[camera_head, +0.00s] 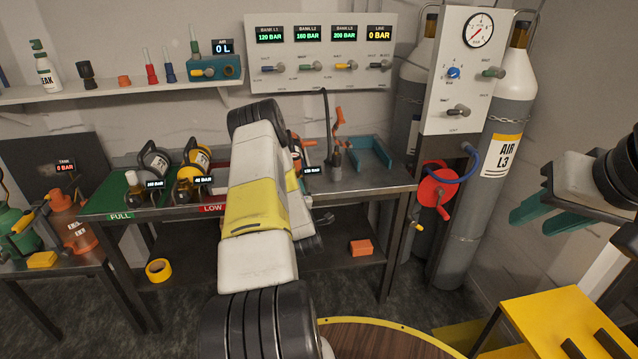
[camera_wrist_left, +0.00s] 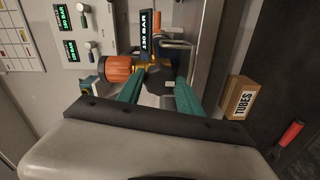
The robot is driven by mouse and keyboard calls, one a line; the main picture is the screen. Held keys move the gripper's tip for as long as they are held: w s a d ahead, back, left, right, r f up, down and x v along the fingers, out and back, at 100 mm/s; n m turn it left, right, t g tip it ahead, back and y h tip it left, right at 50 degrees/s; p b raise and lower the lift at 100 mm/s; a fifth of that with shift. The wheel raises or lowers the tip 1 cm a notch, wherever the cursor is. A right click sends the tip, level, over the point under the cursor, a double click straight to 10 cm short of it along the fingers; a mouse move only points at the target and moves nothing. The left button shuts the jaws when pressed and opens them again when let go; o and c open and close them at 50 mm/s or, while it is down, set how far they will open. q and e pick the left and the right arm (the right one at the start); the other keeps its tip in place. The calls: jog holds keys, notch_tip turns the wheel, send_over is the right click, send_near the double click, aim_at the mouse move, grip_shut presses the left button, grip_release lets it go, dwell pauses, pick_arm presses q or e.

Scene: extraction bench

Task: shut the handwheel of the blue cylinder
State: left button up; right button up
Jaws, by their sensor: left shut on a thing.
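My left gripper (camera_wrist_left: 158,88) has its teal fingers either side of a dark and gold valve (camera_wrist_left: 155,72), shut on it. An orange ribbed handwheel (camera_wrist_left: 118,68) sticks out to the left of this valve, beside the left finger. A label reading 130 BAR (camera_wrist_left: 150,28) shows just above in the left wrist view. In the head view my left arm hides this gripper and most of what it holds, so I cannot make out the cylinder's blue body. My right gripper (camera_head: 550,210) is open and empty at the far right, away from the bench.
A dark cylinder (camera_head: 153,163) and a yellow one (camera_head: 199,160) stand left on the bench. A blue bracket (camera_head: 370,155) stands at its right end. A yellow platform (camera_head: 550,315) is front right.

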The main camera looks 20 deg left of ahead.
pick_arm(q)
jog(key=shift+s+a+m, duration=0.15)
jog(key=shift+m, duration=8.8)
jog(key=shift+s+a+m, duration=0.1)
jog(key=shift+m, duration=9.15)
jog(key=o, duration=1.4)
